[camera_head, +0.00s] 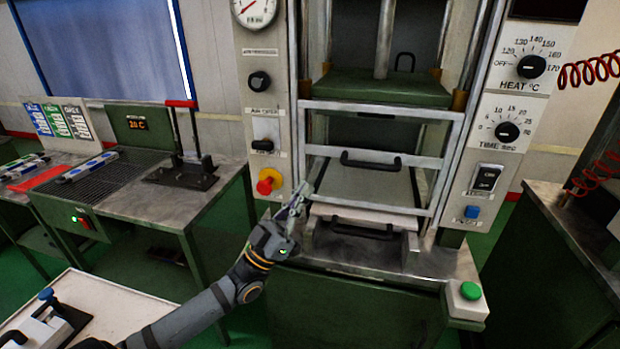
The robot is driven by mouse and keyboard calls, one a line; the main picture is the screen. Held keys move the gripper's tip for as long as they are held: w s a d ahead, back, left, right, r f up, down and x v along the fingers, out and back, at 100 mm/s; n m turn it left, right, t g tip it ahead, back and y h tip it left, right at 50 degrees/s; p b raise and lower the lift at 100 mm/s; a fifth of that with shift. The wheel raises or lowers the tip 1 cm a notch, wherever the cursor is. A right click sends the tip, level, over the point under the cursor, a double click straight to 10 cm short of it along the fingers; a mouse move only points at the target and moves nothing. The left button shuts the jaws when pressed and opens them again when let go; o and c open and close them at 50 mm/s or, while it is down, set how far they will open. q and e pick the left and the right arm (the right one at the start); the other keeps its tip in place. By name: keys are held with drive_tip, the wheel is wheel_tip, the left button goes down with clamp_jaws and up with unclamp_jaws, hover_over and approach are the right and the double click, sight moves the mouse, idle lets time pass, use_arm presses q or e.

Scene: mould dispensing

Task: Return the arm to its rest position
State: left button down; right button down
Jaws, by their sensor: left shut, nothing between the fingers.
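My left arm reaches in from the lower left. My left gripper (298,197) is shut and empty, in front of the left edge of the press opening, near the white guard frame (302,130). Whether it touches the frame I cannot tell. Inside the press, a grey plate with a black handle (365,186) lies behind the guard frame. A second pale plate with a black handle (375,216) sits below it. My right gripper is not in view.
The press has a heat dial (531,67), a time dial (507,132), a red knob (268,181) and a green button (470,290). A metal workbench (150,205) stands at the left. A pale table (115,305) is at the lower left. Another bench (570,215) stands at the right.

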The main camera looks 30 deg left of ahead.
use_arm(q)
drive_tip(key=w+d+f+n+g+y, duration=0.1)
drive_tip(key=d+f+g+y, duration=0.3)
drive_tip(key=f, duration=0.6)
drive_tip(key=d+f+g+y, duration=0.2)
drive_tip(key=f+g, duration=0.5)
drive_tip(key=f, duration=0.4)
drive_tip(key=s+a+f+n+g+y, duration=0.1)
drive_tip(key=s+f+g+y, duration=0.1)
drive_tip(key=s+f+g, duration=0.55)
drive_tip(key=s+a+f+n+g+y, duration=0.1)
drive_tip(key=s+a+f+g+y, duration=0.3)
drive_tip(key=s, duration=0.7)
wheel_tip(320, 180, down, 28)
drive_tip(key=s+h, duration=0.1)
drive_tip(key=s, duration=0.1)
drive_tip(key=s+a+f+g, duration=0.1)
drive_tip(key=s+f, duration=1.4)
drive_tip(key=s, duration=0.3)
drive_tip(key=shift+a+n+g, duration=0.25)
drive_tip(key=shift+n+g, duration=0.1)
drive_tip(key=shift+n, duration=0.05)
